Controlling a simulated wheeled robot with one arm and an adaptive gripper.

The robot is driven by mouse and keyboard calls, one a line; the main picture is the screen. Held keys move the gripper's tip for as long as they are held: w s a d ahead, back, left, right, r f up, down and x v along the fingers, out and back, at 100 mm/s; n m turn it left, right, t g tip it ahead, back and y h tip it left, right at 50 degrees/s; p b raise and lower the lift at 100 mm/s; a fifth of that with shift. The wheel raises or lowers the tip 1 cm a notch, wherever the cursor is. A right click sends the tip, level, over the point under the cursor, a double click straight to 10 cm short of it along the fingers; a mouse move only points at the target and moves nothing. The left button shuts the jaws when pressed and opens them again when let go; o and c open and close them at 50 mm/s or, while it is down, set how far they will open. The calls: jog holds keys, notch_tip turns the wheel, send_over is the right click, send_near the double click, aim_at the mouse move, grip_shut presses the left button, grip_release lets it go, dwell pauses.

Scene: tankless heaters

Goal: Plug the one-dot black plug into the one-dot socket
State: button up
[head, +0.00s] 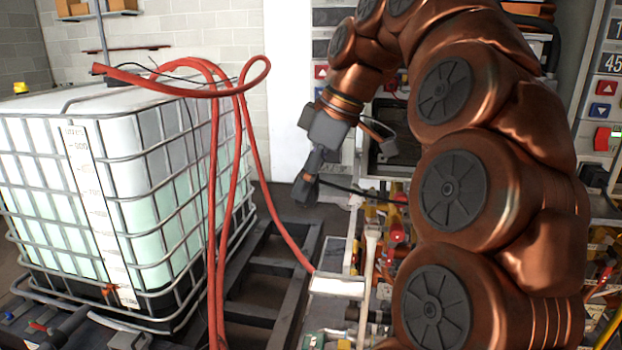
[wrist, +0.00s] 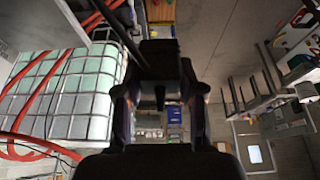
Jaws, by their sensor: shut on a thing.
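My gripper (head: 311,172) hangs left of the panels in the head view, pointing down, shut on a dark piece that I take to be the black plug (head: 303,190). A black cable (head: 345,189) runs from it to the right. In the wrist view my gripper (wrist: 160,92) has its fingers around a dark block, the plug (wrist: 160,55). Its dot marking cannot be read. The one-dot socket cannot be made out; my copper arm covers much of the panel area.
A caged white liquid tank (head: 120,190) stands at left, with red hoses (head: 215,200) looped over it. Control panels (head: 606,90) with red and blue buttons stand at right. A cluttered tray of parts (head: 385,240) lies below my gripper. Dark floor shows between tank and panels.

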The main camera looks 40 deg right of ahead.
jog(key=shift+s+a, duration=0.15)
jog(key=shift+a, duration=0.05)
dwell(0.4)
jog(key=w+a+f+m, duration=0.1)
jog(key=w+a+f, duration=0.2)
jog(key=w+f, duration=0.3)
jog(key=w+a+f+m+h, duration=0.1)
jog(key=w+a+f, duration=0.2)
jog(key=w+f, duration=0.25)
jog(key=w+a+f+m, duration=0.1)
jog(key=w+a+f, duration=0.2)
jog(key=w+f, duration=0.3)
jog(key=w+a+f+m, duration=0.2)
jog(key=a+f, duration=0.3)
jog(key=f, duration=0.6)
jog(key=w+a+f+m+h, duration=0.1)
jog(key=a+f, duration=0.4)
jog(key=f, duration=0.6)
jog(key=shift+w+f+m+t+h, duration=0.15)
jog(key=shift+w+m+t+h, duration=0.15)
jog(key=shift+w+m+t, duration=0.25)
jog(key=shift+w+g, duration=0.1)
jog(key=shift+g, duration=0.15)
